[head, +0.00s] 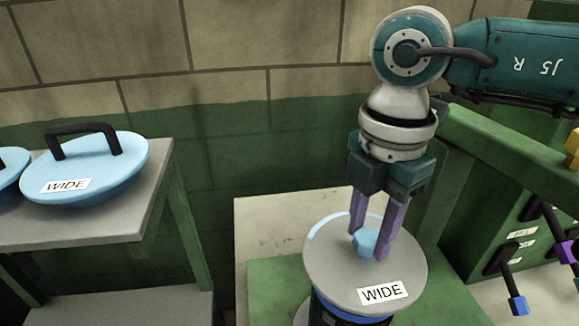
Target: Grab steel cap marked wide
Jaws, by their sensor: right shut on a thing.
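The grey steel cap (335,262) is a round disc with a white label reading WIDE and a small light-blue knob (364,246) at its middle. It sits on a dark and blue cylinder (335,312) on a green surface. My right gripper (369,242) comes down from above, and its two purple fingers are shut on the knob. The cap looks level and I cannot see a gap beneath it. My left gripper is not in view.
A light-blue lid (105,168) with a black handle and a WIDE label lies on a grey table (150,200) at left, beside part of another blue piece (10,165). A green cabinet (500,225) with labels stands at right. A tiled wall is behind.

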